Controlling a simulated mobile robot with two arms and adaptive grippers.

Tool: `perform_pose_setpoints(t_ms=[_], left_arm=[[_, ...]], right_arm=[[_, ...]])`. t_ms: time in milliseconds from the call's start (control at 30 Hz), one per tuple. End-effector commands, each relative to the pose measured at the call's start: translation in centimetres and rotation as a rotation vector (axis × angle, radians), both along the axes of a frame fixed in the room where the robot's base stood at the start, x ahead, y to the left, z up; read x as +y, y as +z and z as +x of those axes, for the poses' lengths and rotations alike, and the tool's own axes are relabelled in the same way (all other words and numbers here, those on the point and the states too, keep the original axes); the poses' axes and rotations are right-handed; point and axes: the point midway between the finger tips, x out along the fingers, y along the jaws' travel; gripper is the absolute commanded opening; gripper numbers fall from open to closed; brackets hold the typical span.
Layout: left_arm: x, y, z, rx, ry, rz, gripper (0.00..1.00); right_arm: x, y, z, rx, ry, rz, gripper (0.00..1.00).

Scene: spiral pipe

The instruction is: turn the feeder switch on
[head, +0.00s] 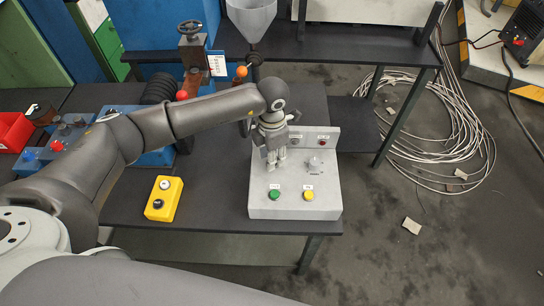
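A grey control box (291,209) stands on the dark table below the gripper. It has a green button (274,194) and a yellow button (308,195) at the front, a round grey knob (315,163) at the right and a red lamp or button (322,138) on its raised back. Its labels are too small to read, so I cannot tell which control is the feeder switch. My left gripper (276,163) hangs over the box's left half, left of the knob, fingers pointing down. Its finger gap and any contact are unclear. My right gripper is out of view.
A yellow box (163,198) with two small controls stands on the table to the left. A grey funnel (252,18) stands behind the gripper. A red bin (14,132) is at far left. Loose cables (440,140) lie on the floor at right.

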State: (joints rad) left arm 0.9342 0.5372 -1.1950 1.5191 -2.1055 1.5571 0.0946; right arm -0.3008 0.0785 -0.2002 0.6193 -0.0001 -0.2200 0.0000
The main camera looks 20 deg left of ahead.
Motion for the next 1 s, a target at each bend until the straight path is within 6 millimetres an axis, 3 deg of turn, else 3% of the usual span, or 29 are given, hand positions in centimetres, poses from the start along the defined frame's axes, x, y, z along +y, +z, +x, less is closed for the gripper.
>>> perform_pose_setpoints(t_ms=[600,1000], left_arm=[[0.1,-0.6,0.2,-0.007,-0.554,0.002,0.08],[0.0,-0.4,0.2,-0.007,-0.902,0.000,0.08]], right_arm=[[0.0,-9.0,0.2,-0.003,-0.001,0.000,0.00],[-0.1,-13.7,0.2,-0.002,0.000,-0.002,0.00]])
